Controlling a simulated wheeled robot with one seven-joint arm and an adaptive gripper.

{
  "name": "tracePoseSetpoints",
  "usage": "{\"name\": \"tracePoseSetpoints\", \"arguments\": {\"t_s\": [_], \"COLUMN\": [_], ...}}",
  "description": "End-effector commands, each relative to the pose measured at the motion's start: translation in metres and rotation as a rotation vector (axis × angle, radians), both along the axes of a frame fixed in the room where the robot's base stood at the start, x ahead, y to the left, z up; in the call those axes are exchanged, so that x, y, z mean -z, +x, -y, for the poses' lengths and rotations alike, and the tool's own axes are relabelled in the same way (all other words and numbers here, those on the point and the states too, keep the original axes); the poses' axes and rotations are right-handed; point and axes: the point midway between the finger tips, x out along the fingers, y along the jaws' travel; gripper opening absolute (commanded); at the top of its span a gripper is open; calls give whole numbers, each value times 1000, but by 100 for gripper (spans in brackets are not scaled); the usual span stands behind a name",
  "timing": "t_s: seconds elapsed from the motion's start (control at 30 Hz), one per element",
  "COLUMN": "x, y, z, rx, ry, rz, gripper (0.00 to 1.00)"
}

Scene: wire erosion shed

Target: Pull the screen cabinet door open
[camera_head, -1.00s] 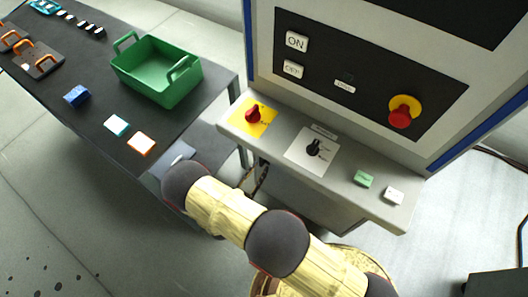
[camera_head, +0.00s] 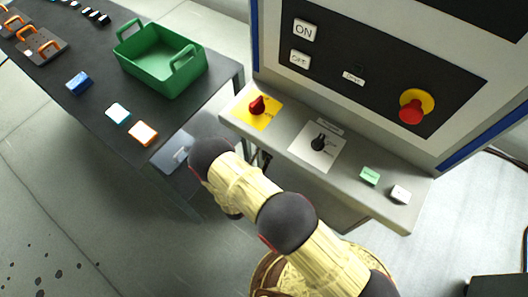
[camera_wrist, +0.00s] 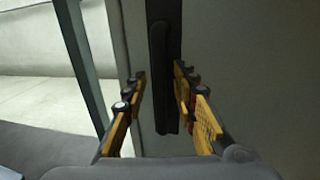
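The screen cabinet (camera_head: 278,83) stands at the upper right in the head view, with a control panel above a sloping shelf. In the wrist view a grey upright panel (camera_wrist: 240,60) fills the right side, with a dark vertical bar handle (camera_wrist: 158,85) at its left part. My gripper (camera_wrist: 160,76) is open, with one yellow-padded finger on each side of the bar. A gap shows left of the bar; contact on the right is unclear. In the head view my gripper is hidden behind my arm and the cabinet shelf.
A black table (camera_head: 93,108) on the left holds a green bin (camera_head: 165,75), a blue block (camera_head: 79,82) and small cards. The shelf (camera_head: 290,150) with its red and black knobs overhangs near my arm. A red emergency button (camera_head: 413,108) is on the panel.

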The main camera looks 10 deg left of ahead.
Motion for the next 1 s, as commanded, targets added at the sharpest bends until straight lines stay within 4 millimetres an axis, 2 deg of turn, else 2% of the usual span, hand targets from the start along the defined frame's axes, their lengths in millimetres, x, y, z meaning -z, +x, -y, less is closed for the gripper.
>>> {"name": "tracePoseSetpoints", "arguments": {"t_s": [0.2, 0.67, 1.0], "x": [0, 0, 0], "y": [0, 0, 0], "z": [0, 0, 0], "rx": [0, 0, 0], "ry": [0, -1, -1], "rz": [0, 0, 0], "gripper": [27, 1, 0]}}
